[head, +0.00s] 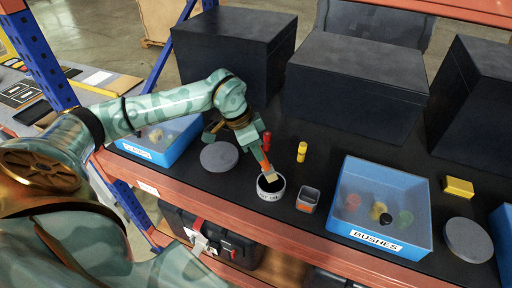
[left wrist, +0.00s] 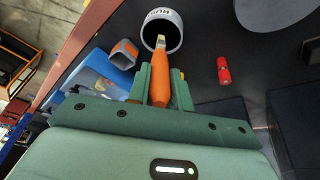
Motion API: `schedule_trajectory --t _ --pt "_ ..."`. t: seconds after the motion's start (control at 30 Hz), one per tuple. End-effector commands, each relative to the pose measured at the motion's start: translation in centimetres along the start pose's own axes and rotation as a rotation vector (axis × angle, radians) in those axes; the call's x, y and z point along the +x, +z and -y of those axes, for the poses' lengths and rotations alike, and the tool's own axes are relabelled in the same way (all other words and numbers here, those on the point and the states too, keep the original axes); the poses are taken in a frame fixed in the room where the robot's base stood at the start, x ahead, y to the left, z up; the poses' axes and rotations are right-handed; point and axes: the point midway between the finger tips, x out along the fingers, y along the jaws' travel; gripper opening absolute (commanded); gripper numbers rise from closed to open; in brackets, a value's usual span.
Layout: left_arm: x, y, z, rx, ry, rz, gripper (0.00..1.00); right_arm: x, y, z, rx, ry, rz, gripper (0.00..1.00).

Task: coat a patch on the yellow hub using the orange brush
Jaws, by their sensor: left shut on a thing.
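My left gripper (head: 258,150) is shut on the orange brush (head: 263,160). In the left wrist view the brush's orange handle (left wrist: 181,92) sits between the fingers (left wrist: 160,88), its pale tip pointing at the cup. The tip is over or inside the mouth of a white lettered cup with a dark inside (head: 271,194); I cannot tell how deep. The cup also shows in the left wrist view (left wrist: 177,42). I cannot tell which yellow thing is the hub: a small upright yellow piece (head: 302,151) stands behind, and a yellow block (head: 458,187) lies at right. My right gripper is not in view.
A grey and orange square cup (head: 308,199) stands right of the white cup. A blue bin labelled BUSHES (head: 420,240) holds several coloured pieces. Another blue bin (head: 150,153), grey discs (head: 219,156) and a red piece (head: 267,141) are near. Black boxes (head: 355,85) close off the back.

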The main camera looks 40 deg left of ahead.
Motion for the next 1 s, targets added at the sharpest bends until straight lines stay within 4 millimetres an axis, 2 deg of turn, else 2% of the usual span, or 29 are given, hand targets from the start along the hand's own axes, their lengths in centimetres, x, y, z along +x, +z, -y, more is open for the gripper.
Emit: schedule_trajectory --t 1.0 --pt "0.73 0.25 0.06 0.0 0.0 0.0 0.0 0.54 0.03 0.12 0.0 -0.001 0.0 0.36"
